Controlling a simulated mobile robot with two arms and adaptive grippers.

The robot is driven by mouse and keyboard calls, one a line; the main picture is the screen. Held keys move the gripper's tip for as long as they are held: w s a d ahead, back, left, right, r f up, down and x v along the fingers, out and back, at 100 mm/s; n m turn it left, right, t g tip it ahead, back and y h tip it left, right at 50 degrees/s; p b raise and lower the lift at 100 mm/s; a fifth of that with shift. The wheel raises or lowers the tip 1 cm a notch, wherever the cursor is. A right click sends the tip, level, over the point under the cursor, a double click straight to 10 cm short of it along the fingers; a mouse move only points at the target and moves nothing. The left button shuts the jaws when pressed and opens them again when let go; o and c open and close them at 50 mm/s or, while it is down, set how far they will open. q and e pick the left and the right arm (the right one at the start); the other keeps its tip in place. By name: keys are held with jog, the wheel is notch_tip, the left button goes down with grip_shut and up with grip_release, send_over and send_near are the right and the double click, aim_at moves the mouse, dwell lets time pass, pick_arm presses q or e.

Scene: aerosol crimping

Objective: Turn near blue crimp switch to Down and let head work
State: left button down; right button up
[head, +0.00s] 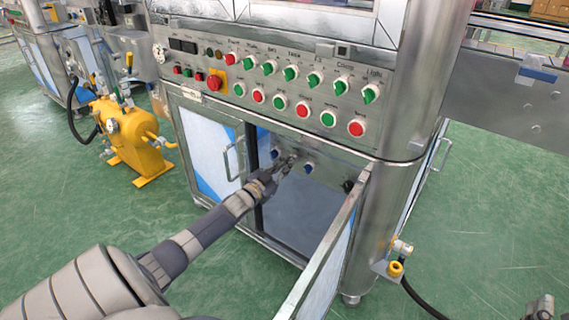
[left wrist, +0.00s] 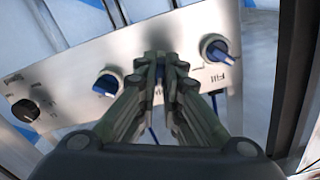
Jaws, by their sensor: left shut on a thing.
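A small metal switch panel (head: 330,176) sits inside the open lower cabinet under the main control panel. It carries blue knobs in a row. My left gripper (head: 291,161) is shut on the middle blue switch (left wrist: 158,71), with only a bit of blue showing between the fingertips. Its label and pointer direction are hidden by the fingers. One blue knob labelled Fill (left wrist: 217,50) is to the right in the left wrist view. Another blue knob (left wrist: 106,84) is to the left, also seen in the head view (head: 309,168).
A black knob (left wrist: 26,111) ends the row. The open cabinet door (head: 325,255) stands right of my left arm, and a closed door (head: 212,152) is to the left. Red and green knobs (head: 290,74) fill the panel above. A yellow pump (head: 128,135) stands left on green floor.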

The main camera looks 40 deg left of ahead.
pick_arm(q)
jog(key=shift+m+p, duration=0.45)
jog(key=shift+m, duration=1.95)
pick_arm(e)
jog(key=shift+w+d+f+g+h, duration=0.15)
jog(key=shift+f+g, duration=0.3)
jog(key=shift+f, duration=0.45)
jog(key=shift+s+d+f+g+h, duration=0.1)
jog(key=shift+f+g+h, duration=0.1)
jog(key=shift+f+g, duration=0.5)
jog(key=shift+w+d+f+g+h, duration=0.15)
jog(key=shift+f+g, duration=0.1)
jog(key=shift+f, duration=0.8)
pick_arm(q)
jog(key=shift+f, duration=0.1)
pick_arm(e)
jog(key=shift+s, duration=0.1)
pick_arm(q)
jog(key=c, duration=1.7)
grip_release()
pick_arm(e)
jog(key=shift+f, duration=0.15)
pick_arm(q)
jog(key=shift+s+d, duration=0.25)
jog(key=shift+s, duration=1.75)
jog(key=shift+s+d, duration=0.2)
jog(key=shift+s, duration=1.8)
jog(key=shift+s+d, duration=0.25)
jog(key=shift+s, duration=1.75)
